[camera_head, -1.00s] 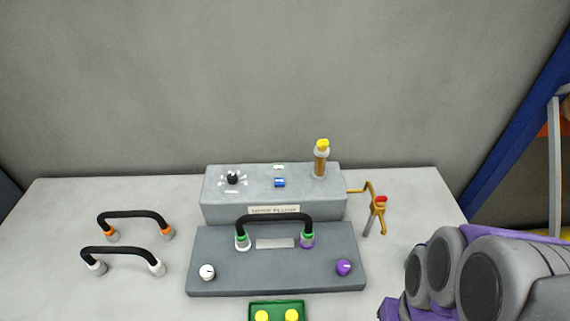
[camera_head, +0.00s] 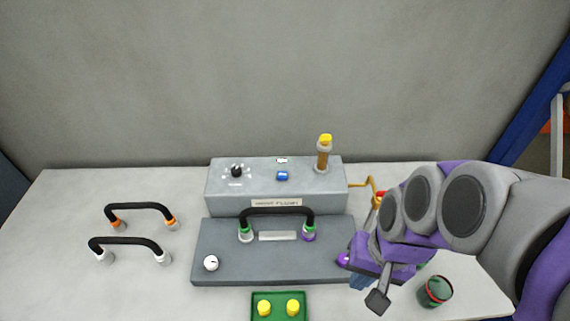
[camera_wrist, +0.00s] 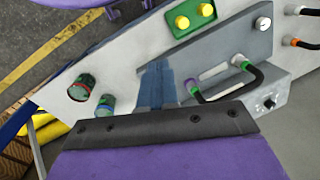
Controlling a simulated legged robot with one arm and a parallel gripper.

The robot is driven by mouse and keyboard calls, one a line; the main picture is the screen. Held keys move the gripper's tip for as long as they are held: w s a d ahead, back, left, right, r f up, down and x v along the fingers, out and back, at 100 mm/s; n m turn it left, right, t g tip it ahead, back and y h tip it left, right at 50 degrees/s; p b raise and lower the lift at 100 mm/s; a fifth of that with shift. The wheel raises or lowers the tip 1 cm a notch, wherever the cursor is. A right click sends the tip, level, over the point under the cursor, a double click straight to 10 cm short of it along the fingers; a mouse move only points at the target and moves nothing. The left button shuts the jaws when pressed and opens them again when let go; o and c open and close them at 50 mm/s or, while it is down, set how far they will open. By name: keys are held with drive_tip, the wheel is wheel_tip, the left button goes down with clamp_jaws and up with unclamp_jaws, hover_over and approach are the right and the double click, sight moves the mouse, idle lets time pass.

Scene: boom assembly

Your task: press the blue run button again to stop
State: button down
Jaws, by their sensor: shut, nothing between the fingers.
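The blue run button (camera_head: 282,176) sits on the top of the grey pump box (camera_head: 230,205), between a black dial (camera_head: 236,171) and a yellow-topped amber cylinder (camera_head: 323,155). My gripper (camera_head: 360,282) is low at the right front of the flat grey panel (camera_head: 225,270), well apart from the button. Its blue fingers are mostly hidden by my wrist in the head view. In the wrist view my gripper (camera_wrist: 160,72) is shut and empty over the pale table. The button cannot be made out in the wrist view.
A black hose (camera_head: 275,211) arches over the panel. Two more hoses (camera_head: 140,207) lie at left. A green block with yellow buttons (camera_head: 278,307) is in front. An amber pipe with a red part (camera_head: 372,188) stands right of the box. A dark green can (camera_head: 435,291) is at right.

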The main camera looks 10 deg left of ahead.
drive_tip(key=w+a+r+m+t+y+p, duration=0.1)
drive_tip(key=w+a+r+m+y+p, duration=0.2)
drive_tip(key=w+a, duration=0.85)
drive_tip(key=m+t+y+p, duration=0.3)
drive_tip(key=m+t+p, duration=0.3)
drive_tip(key=m, duration=0.6)
hover_over(284, 176)
wheel_tip(284, 176, down, 7)
drive_tip(key=g, duration=0.1)
drive_tip(key=shift+w+p, duration=0.1)
drive_tip(key=shift+p, duration=0.3)
drive_tip(key=shift+f, duration=0.1)
wheel_tip(284, 176, down, 9)
drive_tip(key=b, duration=0.6)
drive_tip(key=shift+b, duration=0.35)
drive_tip(key=shift+f, duration=0.15)
